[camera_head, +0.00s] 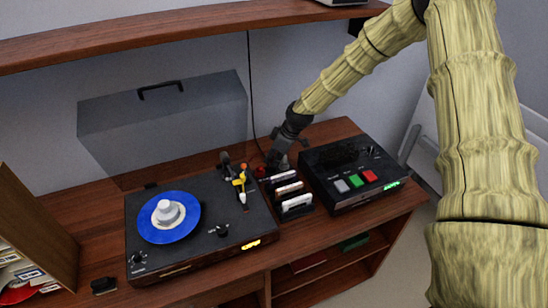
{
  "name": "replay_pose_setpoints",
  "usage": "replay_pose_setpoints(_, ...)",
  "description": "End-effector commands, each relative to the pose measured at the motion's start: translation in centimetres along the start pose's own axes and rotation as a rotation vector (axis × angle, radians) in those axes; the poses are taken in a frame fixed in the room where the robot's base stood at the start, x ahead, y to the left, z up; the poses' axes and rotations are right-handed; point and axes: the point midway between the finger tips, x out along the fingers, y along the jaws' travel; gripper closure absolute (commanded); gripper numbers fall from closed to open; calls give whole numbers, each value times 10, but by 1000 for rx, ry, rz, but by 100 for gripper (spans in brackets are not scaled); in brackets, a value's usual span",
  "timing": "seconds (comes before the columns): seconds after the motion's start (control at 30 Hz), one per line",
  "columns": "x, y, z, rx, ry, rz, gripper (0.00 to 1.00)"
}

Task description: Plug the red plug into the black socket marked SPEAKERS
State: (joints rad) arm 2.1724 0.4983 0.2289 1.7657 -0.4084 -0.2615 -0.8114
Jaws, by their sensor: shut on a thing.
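My gripper (274,160) reaches down from the upper right, behind the row of cases and beside the turntable's back right corner. It is dark and small here, and its fingers look closed. A small red patch (262,172) shows at its fingertips; this looks like the red plug, mostly hidden by the fingers. I cannot make out the plug's tip or its tilt. The black socket marked SPEAKERS cannot be made out in this view. The black turntable (195,252) with a blue record (157,229) stands left of the gripper.
Several upright cases (297,205) stand between the turntable and a black deck (341,199) with white, green and red buttons. A clear lid (165,125) stands behind the turntable. A wooden shelf (150,38) hangs above, and a thin black cord (250,85) runs down the wall.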

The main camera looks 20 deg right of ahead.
Motion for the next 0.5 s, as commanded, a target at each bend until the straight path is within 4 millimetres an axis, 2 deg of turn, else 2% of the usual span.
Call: replay_pose_setpoints(0.5, 5, 0, 2, 0, 0, 0, 99)
